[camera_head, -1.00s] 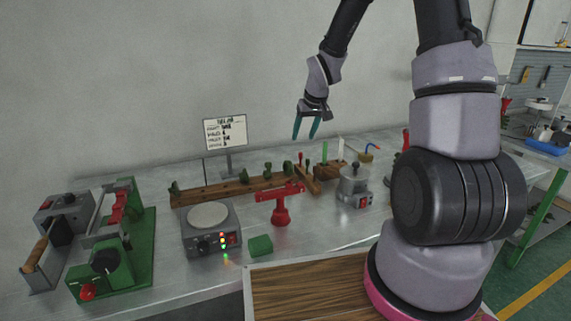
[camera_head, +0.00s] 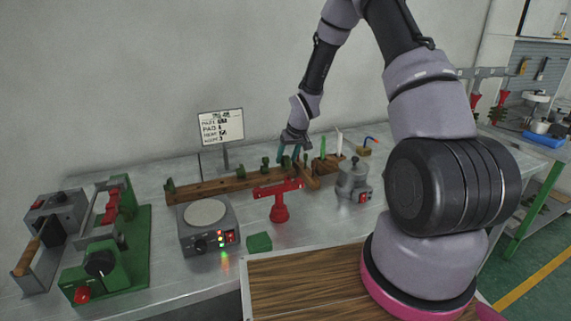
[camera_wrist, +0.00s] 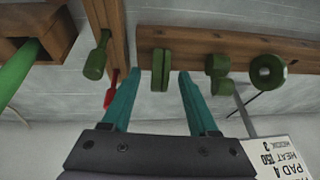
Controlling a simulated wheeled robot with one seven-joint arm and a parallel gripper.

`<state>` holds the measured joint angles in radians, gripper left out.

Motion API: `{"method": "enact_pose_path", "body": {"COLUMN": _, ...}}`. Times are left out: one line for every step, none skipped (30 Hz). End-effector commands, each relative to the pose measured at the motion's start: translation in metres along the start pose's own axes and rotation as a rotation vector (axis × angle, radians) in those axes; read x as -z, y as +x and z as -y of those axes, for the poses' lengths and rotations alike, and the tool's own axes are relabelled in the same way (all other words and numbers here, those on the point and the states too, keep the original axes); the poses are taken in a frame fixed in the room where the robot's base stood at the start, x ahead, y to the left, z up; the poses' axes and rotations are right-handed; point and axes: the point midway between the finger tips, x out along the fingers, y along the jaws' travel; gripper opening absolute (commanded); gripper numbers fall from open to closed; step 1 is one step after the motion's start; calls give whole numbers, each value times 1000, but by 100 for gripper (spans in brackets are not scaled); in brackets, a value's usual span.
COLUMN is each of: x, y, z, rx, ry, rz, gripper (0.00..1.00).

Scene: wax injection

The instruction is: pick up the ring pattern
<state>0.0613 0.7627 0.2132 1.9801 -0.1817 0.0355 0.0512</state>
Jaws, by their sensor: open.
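My gripper (camera_head: 289,155) is open and empty, pointing down at the back wooden rail (camera_head: 212,186). In the wrist view, its teal fingers (camera_wrist: 160,80) lie to either side of an upright, flat green pattern (camera_wrist: 160,68); no contact shows. That pattern is seen edge-on, so I cannot tell whether it is a ring. Right of it on the rail (camera_wrist: 205,42) stands a knobbed green pattern (camera_wrist: 217,70). Further right is a round green pattern with a hole (camera_wrist: 267,71), which looks like a ring.
A second wooden rail (camera_wrist: 107,28) with a green peg-like piece (camera_wrist: 96,58) and a red piece (camera_wrist: 110,90) runs close left in the wrist view. A sign (camera_head: 221,126) stands behind. A red stand (camera_head: 279,205), grey hot plate (camera_head: 208,238) and metal pot (camera_head: 352,183) are in front.

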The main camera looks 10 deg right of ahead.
Motion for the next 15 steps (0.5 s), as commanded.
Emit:
{"method": "enact_pose_path", "body": {"x": 0, "y": 8, "z": 0, "rx": 0, "ry": -1, "rz": 1, "gripper": 60}}
{"method": "enact_pose_path", "body": {"x": -1, "y": 12, "z": 0, "rx": 0, "ry": -1, "rz": 1, "gripper": 60}}
{"method": "enact_pose_path", "body": {"x": 0, "y": 15, "z": 0, "rx": 0, "ry": 0, "rz": 1, "gripper": 60}}
{"method": "enact_pose_path", "body": {"x": 0, "y": 17, "z": 0, "rx": 0, "ry": 0, "rz": 0, "gripper": 60}}
{"method": "enact_pose_path", "body": {"x": 0, "y": 18, "z": 0, "rx": -1, "ry": 0, "rz": 0, "gripper": 60}}
{"method": "enact_pose_path", "body": {"x": 0, "y": 20, "z": 0, "rx": -1, "ry": 1, "rz": -1, "gripper": 60}}
{"method": "enact_pose_path", "body": {"x": 0, "y": 20, "z": 0, "rx": -1, "ry": 1, "rz": -1, "gripper": 60}}
{"method": "enact_pose_path", "body": {"x": 0, "y": 20, "z": -1, "rx": -1, "ry": 1, "rz": -1, "gripper": 60}}
{"method": "enact_pose_path", "body": {"x": 0, "y": 20, "z": -1, "rx": -1, "ry": 1, "rz": -1, "gripper": 60}}
{"method": "enact_pose_path", "body": {"x": 0, "y": 20, "z": -1, "rx": -1, "ry": 1, "rz": -1, "gripper": 60}}
{"method": "enact_pose_path", "body": {"x": 0, "y": 20, "z": -1, "rx": -1, "ry": 1, "rz": -1, "gripper": 60}}
{"method": "enact_pose_path", "body": {"x": 0, "y": 20, "z": -1, "rx": -1, "ry": 1, "rz": -1, "gripper": 60}}
{"method": "enact_pose_path", "body": {"x": 0, "y": 20, "z": 0, "rx": -1, "ry": 1, "rz": -1, "gripper": 52}}
{"method": "enact_pose_path", "body": {"x": 0, "y": 20, "z": 0, "rx": -1, "ry": 1, "rz": -1, "gripper": 41}}
{"method": "enact_pose_path", "body": {"x": 0, "y": 20, "z": 0, "rx": -1, "ry": 1, "rz": -1, "gripper": 26}}
